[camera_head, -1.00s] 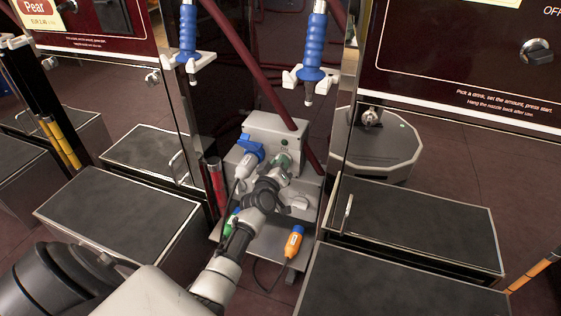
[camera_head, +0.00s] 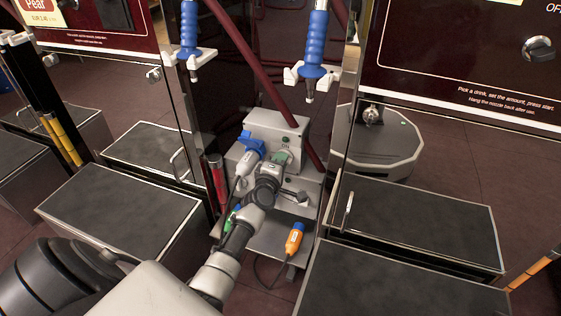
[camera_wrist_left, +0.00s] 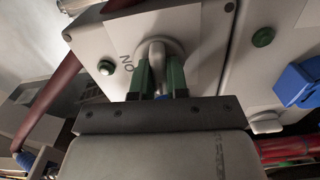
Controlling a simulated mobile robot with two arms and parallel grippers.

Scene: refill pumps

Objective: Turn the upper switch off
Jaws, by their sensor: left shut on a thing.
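The upper switch is a grey knob (camera_wrist_left: 156,47) on the front of a light grey box (camera_head: 268,124). The word ON is printed beside it in the left wrist view. My left gripper (camera_wrist_left: 161,76) has its green fingers on either side of the knob and is shut on it. In the head view my left gripper (camera_head: 279,161) is at the box's front, and its wrist hides most of the switch. My right gripper is not in view.
Dark-topped cabinets (camera_head: 415,222) stand at both sides.

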